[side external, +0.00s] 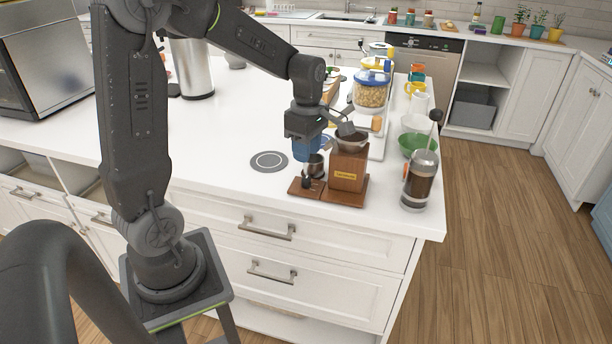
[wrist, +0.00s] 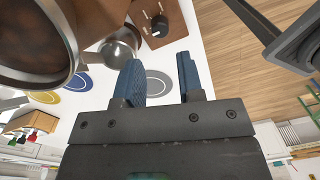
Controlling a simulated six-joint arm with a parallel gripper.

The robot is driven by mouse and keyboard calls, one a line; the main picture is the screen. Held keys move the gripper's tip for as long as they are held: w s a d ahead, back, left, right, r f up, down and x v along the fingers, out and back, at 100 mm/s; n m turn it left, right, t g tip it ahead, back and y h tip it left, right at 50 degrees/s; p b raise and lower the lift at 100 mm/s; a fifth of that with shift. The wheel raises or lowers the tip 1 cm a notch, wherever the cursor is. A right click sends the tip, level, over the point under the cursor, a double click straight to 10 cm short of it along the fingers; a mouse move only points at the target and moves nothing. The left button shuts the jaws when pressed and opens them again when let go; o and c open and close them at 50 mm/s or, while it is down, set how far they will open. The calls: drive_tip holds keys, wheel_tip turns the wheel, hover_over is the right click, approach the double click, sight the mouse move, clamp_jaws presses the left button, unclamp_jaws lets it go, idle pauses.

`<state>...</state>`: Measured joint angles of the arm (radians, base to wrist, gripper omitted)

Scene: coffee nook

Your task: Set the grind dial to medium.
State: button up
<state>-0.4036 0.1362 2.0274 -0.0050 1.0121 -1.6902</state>
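The coffee grinder (side external: 347,168) is a wooden box with a metal hopper and a crank on a wooden base near the counter's right end. Its grind dial (side external: 307,184) is a black knob on the base's front left. The wrist view shows the dial (wrist: 158,25) at top centre with white marks beside it; which setting it points to is too small to tell. My gripper (side external: 306,154) is above and behind the dial, its blue fingers apart and empty. In the wrist view, the gripper (wrist: 164,75) is open, and the dial lies beyond its fingertips, untouched.
The hopper (wrist: 35,45) fills the wrist view's upper left. A French press (side external: 420,180) stands right of the grinder, near the counter's edge. A grey ring mark (side external: 269,162) lies on clear counter to the left.

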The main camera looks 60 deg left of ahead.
sight(306, 179)
wheel_tip(306, 179, down, 8)
drive_tip(key=shift+s+d+r, duration=0.1)
drive_tip(key=shift+r, duration=0.15)
drive_tip(key=shift+c, duration=0.2)
